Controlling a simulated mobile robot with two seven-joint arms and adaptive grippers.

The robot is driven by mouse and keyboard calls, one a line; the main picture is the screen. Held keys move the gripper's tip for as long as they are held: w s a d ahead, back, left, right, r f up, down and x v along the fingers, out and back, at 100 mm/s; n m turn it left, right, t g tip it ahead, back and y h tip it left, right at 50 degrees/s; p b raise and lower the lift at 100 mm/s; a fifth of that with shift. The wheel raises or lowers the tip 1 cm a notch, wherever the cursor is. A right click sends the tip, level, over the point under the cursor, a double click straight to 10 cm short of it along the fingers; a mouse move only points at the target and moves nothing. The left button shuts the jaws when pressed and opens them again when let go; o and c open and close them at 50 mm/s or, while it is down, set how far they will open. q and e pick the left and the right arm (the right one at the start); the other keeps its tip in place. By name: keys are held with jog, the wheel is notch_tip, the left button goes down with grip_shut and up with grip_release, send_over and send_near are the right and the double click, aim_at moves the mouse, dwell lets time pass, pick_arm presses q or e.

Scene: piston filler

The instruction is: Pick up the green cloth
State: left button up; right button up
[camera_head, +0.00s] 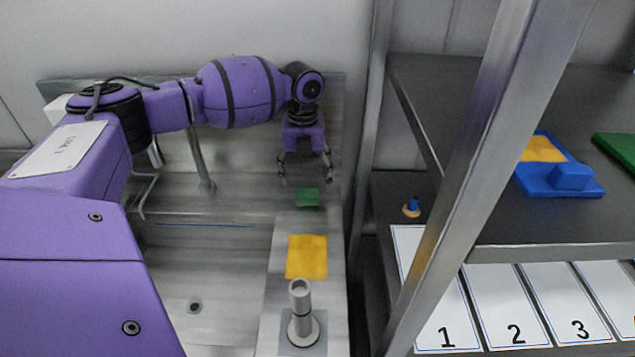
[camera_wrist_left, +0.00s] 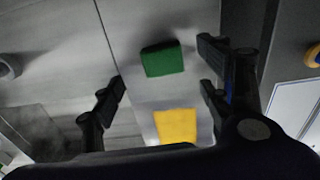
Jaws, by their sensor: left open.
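The green cloth (camera_head: 307,197) is a small folded piece lying on the metal surface beside the sink. In the left wrist view the green cloth (camera_wrist_left: 162,58) shows between and beyond the fingers. My left gripper (camera_head: 305,178) is open and empty, with its fingers pointing down at the far side of the cloth. In the left wrist view its two fingers (camera_wrist_left: 160,88) are spread wide, apart from the cloth. My right gripper is not in view.
A yellow cloth (camera_head: 307,257) lies nearer on the same ledge, with a grey metal post (camera_head: 301,310) in front of it. A sink basin (camera_head: 215,270) is at the left. A metal shelf post (camera_head: 470,170) and shelf (camera_head: 530,236) stand at the right.

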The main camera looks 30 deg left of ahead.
aim_at(307, 193)
pick_arm(q)
jog(key=shift+s+f, duration=0.1)
jog(key=shift+f, duration=0.45)
jog(key=f, duration=0.3)
jog(key=shift+d+f, duration=0.25)
jog(key=shift+f, duration=0.55)
jog(key=c, duration=1.1)
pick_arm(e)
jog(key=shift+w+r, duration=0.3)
